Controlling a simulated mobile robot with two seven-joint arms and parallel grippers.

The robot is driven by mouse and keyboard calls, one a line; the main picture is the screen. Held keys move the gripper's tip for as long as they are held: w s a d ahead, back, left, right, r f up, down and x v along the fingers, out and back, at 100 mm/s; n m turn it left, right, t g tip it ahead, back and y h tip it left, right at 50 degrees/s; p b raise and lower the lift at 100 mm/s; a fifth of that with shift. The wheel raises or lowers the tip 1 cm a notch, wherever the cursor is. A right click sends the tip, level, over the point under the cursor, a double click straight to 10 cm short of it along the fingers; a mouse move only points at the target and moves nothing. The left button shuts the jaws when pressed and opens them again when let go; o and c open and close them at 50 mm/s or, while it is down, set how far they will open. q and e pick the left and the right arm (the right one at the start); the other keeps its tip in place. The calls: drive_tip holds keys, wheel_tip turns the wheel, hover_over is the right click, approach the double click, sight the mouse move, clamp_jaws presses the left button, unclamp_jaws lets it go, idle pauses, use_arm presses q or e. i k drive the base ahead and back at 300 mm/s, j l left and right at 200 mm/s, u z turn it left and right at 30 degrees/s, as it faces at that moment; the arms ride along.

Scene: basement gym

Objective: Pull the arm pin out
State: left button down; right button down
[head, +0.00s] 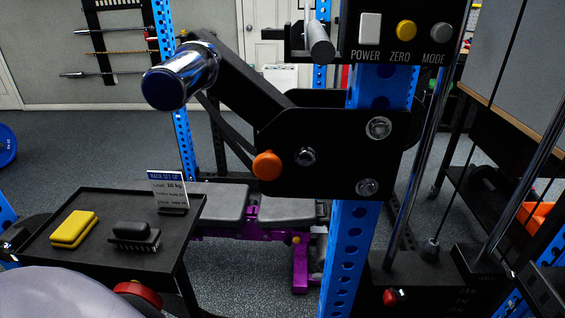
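The arm pin shows as an orange round knob (267,166) at the lower left of a black bracket plate (335,170). The knob sits close against the plate; its shaft is hidden. The bracket is mounted on a blue perforated upright (347,255) and has several silver bolts. A black arm (245,80) rises up and left from the bracket and ends in a chrome sleeve (180,76). Neither of my grippers is in view.
A black tray table (40,263) at lower left holds a yellow block (74,229), a black brush (133,235) and a card (168,189). A purple-framed bench (300,262) stands behind. A button panel (405,32) is above the bracket. Weight rods (408,190) stand right.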

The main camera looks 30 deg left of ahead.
sight(267, 166)
drive_tip(key=k+j+z, duration=0.3)
drive_tip(key=k, duration=0.15)
drive_tip(key=k+z, duration=0.35)
drive_tip(key=k+j, duration=0.05)
drive_tip(key=k, duration=0.05)
